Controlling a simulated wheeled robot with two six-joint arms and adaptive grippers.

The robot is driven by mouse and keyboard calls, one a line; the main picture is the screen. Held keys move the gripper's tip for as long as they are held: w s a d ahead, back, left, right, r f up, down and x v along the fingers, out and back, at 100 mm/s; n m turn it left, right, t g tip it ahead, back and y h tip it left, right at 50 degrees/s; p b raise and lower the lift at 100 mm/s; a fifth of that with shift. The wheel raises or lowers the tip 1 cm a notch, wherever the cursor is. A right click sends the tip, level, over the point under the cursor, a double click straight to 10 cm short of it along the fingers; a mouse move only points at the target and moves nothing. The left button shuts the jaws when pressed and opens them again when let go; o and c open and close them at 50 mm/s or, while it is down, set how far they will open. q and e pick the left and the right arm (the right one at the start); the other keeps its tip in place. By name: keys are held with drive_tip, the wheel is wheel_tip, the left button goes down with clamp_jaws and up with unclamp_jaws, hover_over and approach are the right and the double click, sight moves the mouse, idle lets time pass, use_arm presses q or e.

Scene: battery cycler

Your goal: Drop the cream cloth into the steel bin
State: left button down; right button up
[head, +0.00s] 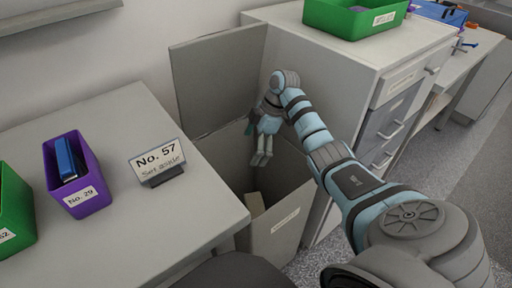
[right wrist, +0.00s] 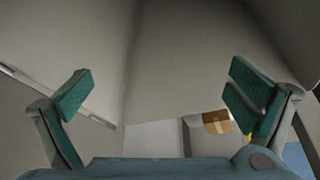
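No cloth is clearly recognisable in either view. My left gripper is not in view.
A raised grey panel (head: 215,80) stands behind the bin. The table (head: 120,230) at left holds a purple bin (head: 88,196), a green bin (head: 15,215) and a "No. 57" sign (head: 158,160). A drawer cabinet (head: 335,65) with a green tray (head: 352,22) stands at right.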

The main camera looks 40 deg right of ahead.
drive_tip(key=v, duration=0.7)
drive_tip(key=shift+r, duration=0.25)
drive_tip(key=shift+d, duration=0.1)
